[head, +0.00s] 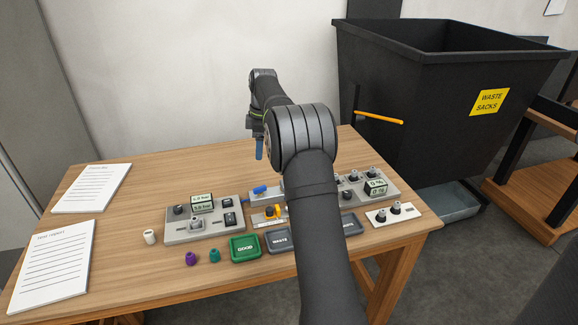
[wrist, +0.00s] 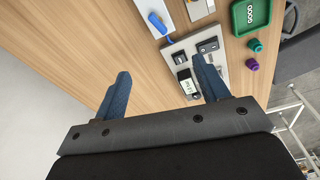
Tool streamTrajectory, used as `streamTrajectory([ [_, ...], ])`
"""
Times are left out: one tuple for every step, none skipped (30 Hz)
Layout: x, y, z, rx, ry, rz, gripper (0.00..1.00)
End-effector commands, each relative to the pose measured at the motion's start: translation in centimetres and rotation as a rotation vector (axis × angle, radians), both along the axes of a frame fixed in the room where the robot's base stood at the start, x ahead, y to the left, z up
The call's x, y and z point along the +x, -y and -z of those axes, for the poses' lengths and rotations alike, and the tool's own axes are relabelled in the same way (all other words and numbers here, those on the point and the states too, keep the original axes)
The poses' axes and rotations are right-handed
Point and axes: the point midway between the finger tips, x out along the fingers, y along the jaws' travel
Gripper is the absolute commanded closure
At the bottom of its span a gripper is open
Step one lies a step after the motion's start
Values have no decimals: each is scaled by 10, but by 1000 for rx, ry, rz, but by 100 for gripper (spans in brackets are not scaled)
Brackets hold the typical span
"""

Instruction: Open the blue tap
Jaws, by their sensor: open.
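The blue tap (head: 260,190) has a blue lever handle on a small plate towards the back middle of the table, partly hidden by my arm. In the wrist view the blue tap (wrist: 158,23) shows near the top, beyond my fingertips. My gripper (head: 259,150) hangs above the back of the table, behind and above the tap. It also shows in the wrist view (wrist: 160,66), its two blue fingers wide apart with nothing between them. The fingers are clear of the tap.
A grey panel with displays and switches (head: 203,228) stands left of the tap. A yellow tap (head: 274,211) is just in front. Green (head: 245,247) and grey (head: 279,240) trays and small caps lie at the front. A black waste bin (head: 430,110) stands behind right.

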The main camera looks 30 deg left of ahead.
Motion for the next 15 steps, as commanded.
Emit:
streamTrajectory([
  [-2, 3, -1, 12, 5, 52, 33],
  [-3, 4, -1, 20, 8, 97, 33],
  [-5, 7, -1, 37, 13, 169, 33],
  [-6, 9, -1, 51, 15, 230, 33],
  [-8, 12, 0, 67, 19, 295, 33],
  [-11, 16, 0, 88, 21, 384, 33],
  [-13, 18, 1, 107, 22, 451, 33],
  [-15, 21, 2, 124, 21, 518, 33],
  [-18, 25, 2, 148, 18, 606, 33],
  [-21, 28, 3, 167, 15, 668, 33],
  [-23, 31, 4, 184, 12, 727, 33],
  [-26, 35, 4, 208, 7, 801, 33],
  [-28, 38, 5, 223, 3, 851, 33],
  [-30, 41, 5, 237, -1, 897, 33],
  [-32, 44, 6, 253, -7, 950, 33],
])
